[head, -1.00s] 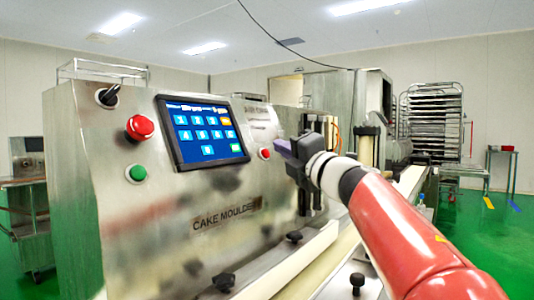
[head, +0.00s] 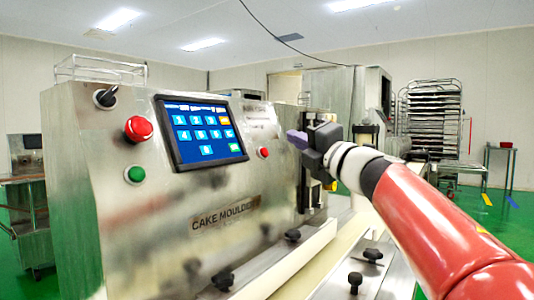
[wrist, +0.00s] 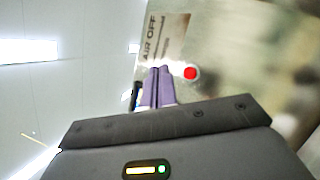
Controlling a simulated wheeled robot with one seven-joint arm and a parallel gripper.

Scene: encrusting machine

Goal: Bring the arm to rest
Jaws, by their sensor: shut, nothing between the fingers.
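My gripper (head: 292,135) is on the right side of the machine's front in the head view, at the end of my red and white arm. Its purple fingers point left toward the machine and are shut with nothing between them. In the wrist view the shut fingers (wrist: 158,85) lie together, beside a small red button (wrist: 190,73) and a plate lettered "AIR OFF" (wrist: 165,42). The fingers appear apart from the panel, though the exact gap cannot be told.
The steel cake moulder (head: 150,215) carries a blue touchscreen (head: 203,131), a red emergency button (head: 138,129), a green button (head: 135,174) and a black switch (head: 106,97). Black knobs (head: 223,281) stand along its lower front. A tray rack (head: 430,120) stands at the back right.

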